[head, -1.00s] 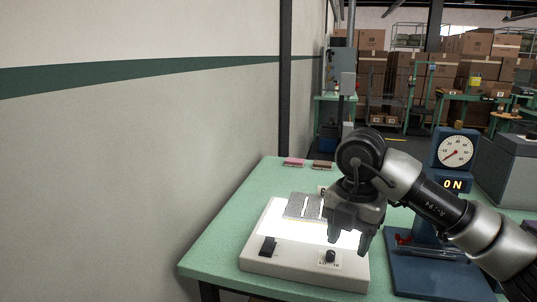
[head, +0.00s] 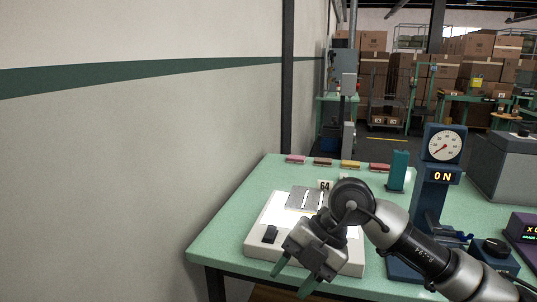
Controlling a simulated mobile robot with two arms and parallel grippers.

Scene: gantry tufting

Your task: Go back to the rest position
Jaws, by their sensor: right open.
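My right gripper (head: 292,280) is in the lower middle of the head view, in front of the near edge of the green table (head: 225,235). Its two fingers are apart and nothing shows between them. My right arm comes in from the lower right and covers part of the white light box (head: 262,222). The light box is lit, and a grey perforated piece (head: 304,197) lies on its top. A tag marked 64 (head: 325,185) stands just behind it. My left gripper is not in view.
Several coloured blocks, among them a pink one (head: 295,160) and a yellow one (head: 350,165), line the table's back edge. A blue dial stand (head: 431,195) reading ON stands to the right, with a teal block (head: 398,170) beside it. A wall rises at left.

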